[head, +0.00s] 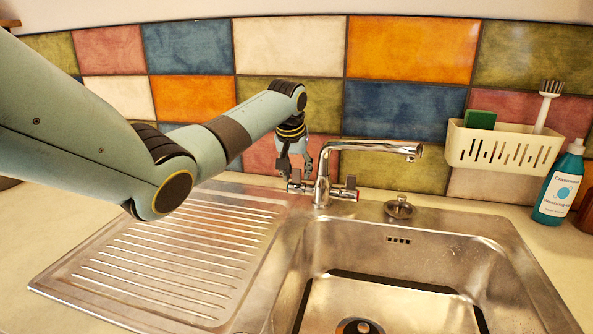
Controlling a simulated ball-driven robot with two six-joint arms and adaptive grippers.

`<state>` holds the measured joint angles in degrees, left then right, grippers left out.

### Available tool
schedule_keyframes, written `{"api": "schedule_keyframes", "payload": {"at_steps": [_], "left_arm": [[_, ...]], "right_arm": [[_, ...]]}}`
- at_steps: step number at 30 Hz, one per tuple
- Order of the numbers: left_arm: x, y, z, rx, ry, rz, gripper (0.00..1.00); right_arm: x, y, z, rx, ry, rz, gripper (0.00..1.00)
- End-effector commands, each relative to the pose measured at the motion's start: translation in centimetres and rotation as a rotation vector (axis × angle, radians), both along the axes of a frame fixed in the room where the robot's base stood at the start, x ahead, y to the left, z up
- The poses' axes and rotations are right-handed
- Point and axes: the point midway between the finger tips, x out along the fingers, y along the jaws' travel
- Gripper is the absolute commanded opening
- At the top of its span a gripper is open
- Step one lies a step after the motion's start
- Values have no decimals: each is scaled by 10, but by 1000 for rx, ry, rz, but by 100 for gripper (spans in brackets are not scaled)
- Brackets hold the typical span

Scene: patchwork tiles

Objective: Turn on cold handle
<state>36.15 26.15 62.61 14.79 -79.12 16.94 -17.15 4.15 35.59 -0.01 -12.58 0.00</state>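A chrome faucet (322,180) stands behind the sink, with its spout swung to the right. It has a small handle at each side. The right handle (352,190) has a red mark at its end. The left handle (295,185) is partly hidden by my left gripper (296,172), and I cannot see a colour mark on it. My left gripper points down just above and around the left handle, its dark fingers spread apart. I cannot tell whether they touch the handle. No water runs from the spout. My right gripper is out of view.
A steel sink basin (420,240) lies front right, with a ribbed drainboard (160,265) to its left. A strainer plug (400,208) sits on the rim. A cream caddy (505,148) with a green sponge and brush hangs on the tiled wall. A teal soap bottle (556,190) stands far right.

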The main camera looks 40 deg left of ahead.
Motion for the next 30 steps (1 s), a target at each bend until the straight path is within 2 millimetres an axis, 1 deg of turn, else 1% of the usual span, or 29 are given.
{"api": "schedule_keyframes", "payload": {"at_steps": [1,7,8,14,19,25,30], "left_arm": [[0,0,0,0,0,0,27],[0,0,0,0,0,0,1],[0,0,0,0,0,0,0],[-1,0,0,5,-7,-1,0],[-5,-2,2,30,-52,-1,0],[-11,-6,1,91,-163,-3,0],[-17,-9,-2,155,-279,-3,0]], "right_arm": [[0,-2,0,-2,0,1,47],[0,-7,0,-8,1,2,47],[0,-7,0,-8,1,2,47],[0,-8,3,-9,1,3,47],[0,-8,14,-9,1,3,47],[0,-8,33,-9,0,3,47],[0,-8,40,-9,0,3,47]]}}
